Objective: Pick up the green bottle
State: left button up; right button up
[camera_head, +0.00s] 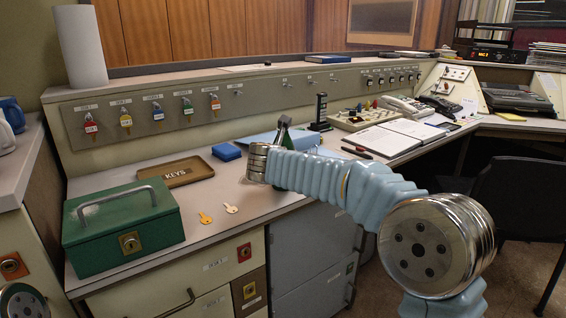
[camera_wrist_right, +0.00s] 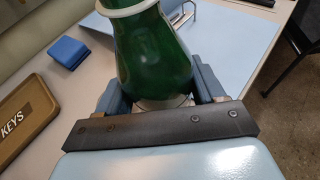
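The green bottle (camera_head: 284,132) stands at the far end of my right arm in the head view; only its upper part shows, the rest being hidden behind the arm. In the right wrist view the bottle (camera_wrist_right: 153,55) is large, dark green and glossy, with a pale ring around its narrow upper part. My right gripper (camera_wrist_right: 156,82) has one finger on each side of the bottle's lower body. The fingers look very close to the glass, but whether they press on it cannot be told. My left gripper is not in view.
A light-blue folder (camera_wrist_right: 228,45) lies beside the bottle. A black stand (camera_head: 320,113) is behind; a dark chair (camera_head: 520,200) is right.

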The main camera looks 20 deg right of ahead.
jog(key=c, duration=0.6)
jog(key=shift+r, duration=0.2)
jog(key=shift+r+p, duration=0.3)
jog(key=shift+r, duration=0.6)
jog(key=s+a+r, duration=0.1)
jog(key=s+r, duration=0.9)
jog(key=s, duration=0.3)
jog(key=shift+s+a+r, duration=0.35)
jog(key=shift+s+r, duration=0.05)
